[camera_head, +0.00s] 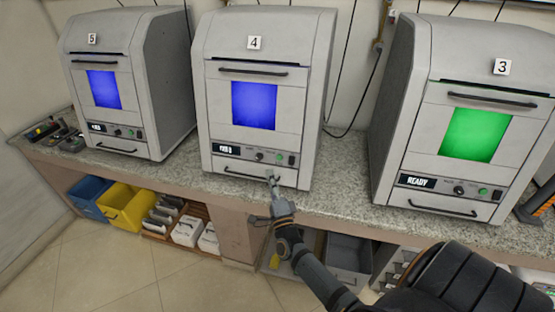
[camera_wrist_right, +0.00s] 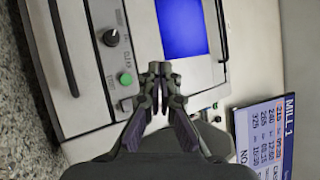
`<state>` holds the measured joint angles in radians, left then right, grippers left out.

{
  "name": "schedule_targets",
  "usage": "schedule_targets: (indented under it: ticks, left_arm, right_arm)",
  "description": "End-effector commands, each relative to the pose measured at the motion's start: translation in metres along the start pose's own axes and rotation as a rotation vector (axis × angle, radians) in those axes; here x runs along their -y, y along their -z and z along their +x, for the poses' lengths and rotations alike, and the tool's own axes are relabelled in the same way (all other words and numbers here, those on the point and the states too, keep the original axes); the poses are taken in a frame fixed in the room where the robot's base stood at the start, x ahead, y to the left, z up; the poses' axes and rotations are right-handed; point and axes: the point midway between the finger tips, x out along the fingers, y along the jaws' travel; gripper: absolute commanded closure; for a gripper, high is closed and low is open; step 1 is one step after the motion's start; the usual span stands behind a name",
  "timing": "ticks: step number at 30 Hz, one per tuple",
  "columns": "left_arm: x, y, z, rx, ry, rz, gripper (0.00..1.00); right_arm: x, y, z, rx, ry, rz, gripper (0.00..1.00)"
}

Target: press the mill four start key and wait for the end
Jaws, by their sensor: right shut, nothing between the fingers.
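Mill four (camera_head: 262,55), a grey box with a "4" label, stands in the middle of the head view with a lit blue window (camera_head: 254,105). Its small display (camera_head: 227,149) is lit, but I cannot read it surely. The green start key (camera_head: 279,158) is on its lower panel, right of a dark knob. The key (camera_wrist_right: 126,79) also shows in the right wrist view, left of the fingertips. My right gripper (camera_head: 272,178) is shut and empty, just below the key in the head view. In the wrist view its fingertips (camera_wrist_right: 159,68) appear apart from the key. My left gripper is out of view.
Mill five (camera_head: 150,50) at left has a blue window. Mill three (camera_head: 405,90) at right has a green window and reads READY. A granite counter (camera_head: 340,185) carries them. Below are blue and yellow bins (camera_head: 128,207). A wall screen (camera_wrist_right: 265,130) reads MILL 1.

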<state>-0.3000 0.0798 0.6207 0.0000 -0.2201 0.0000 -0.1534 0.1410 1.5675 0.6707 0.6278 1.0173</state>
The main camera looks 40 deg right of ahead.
Motion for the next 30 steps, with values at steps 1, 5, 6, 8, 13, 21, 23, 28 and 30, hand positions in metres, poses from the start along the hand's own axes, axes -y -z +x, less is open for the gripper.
schedule_targets:
  ticks: [1,5,6,8,13,21,23,28,30]
  left_arm:
    - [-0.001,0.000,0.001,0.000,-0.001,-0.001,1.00]
    - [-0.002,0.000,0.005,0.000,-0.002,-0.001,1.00]
    - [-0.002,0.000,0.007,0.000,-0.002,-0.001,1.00]
    - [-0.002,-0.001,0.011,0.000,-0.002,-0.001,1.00]
    - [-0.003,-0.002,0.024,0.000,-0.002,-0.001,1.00]
    - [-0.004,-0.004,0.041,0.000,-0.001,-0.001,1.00]
    - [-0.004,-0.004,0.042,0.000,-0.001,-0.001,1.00]
    - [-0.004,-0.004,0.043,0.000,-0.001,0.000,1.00]
    - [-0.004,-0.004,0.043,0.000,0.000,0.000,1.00]
  right_arm:
    - [-0.001,0.000,0.001,0.001,0.000,-0.001,1.00]
    - [-0.007,0.004,0.006,0.002,0.000,-0.003,1.00]
    - [-0.010,0.007,0.009,0.003,0.000,-0.004,1.00]
    - [-0.014,0.011,0.015,0.002,0.001,-0.004,1.00]
    - [-0.028,0.024,0.032,0.002,0.001,-0.003,1.00]
    - [-0.043,0.040,0.054,0.002,0.000,-0.003,1.00]
    - [-0.045,0.042,0.057,0.001,-0.001,-0.004,1.00]
    - [-0.045,0.045,0.061,0.001,-0.001,-0.002,1.00]
    - [-0.045,0.045,0.061,0.001,-0.001,-0.002,1.00]
